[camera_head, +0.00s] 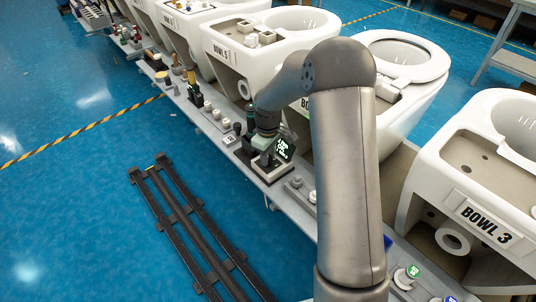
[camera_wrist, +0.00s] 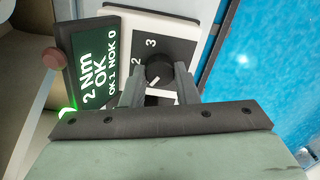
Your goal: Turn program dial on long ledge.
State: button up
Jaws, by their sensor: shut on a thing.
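The program dial (camera_wrist: 159,70) is a round black knob on a dark plate with white numerals, of which 2 and 3 show in the wrist view. The dial plate (camera_wrist: 148,32) sits in a pale housing beside a lit display (camera_wrist: 96,75) reading "2 Nm OK". My gripper (camera_wrist: 166,80) is shut on the dial, one finger on either side. Part of the plate is hidden behind the fingers. In the head view my gripper (camera_head: 264,150) is down at the device on the long ledge (camera_head: 222,136); the dial is hidden there.
Toilet bowls stand in a row behind the ledge, one labelled Bowl 3 (camera_head: 480,150). Small tools and fittings sit along the ledge. A dark rail frame (camera_head: 190,225) lies on the blue floor in front. A red-brown button (camera_wrist: 53,58) and green light are beside the display.

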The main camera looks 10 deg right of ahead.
dwell(0.3)
jog(key=o, duration=1)
notch_tip(320, 180, up, 17)
jog(key=p, duration=0.1)
jog(key=shift+r+p, duration=0.2)
jog(key=shift+p, duration=0.15)
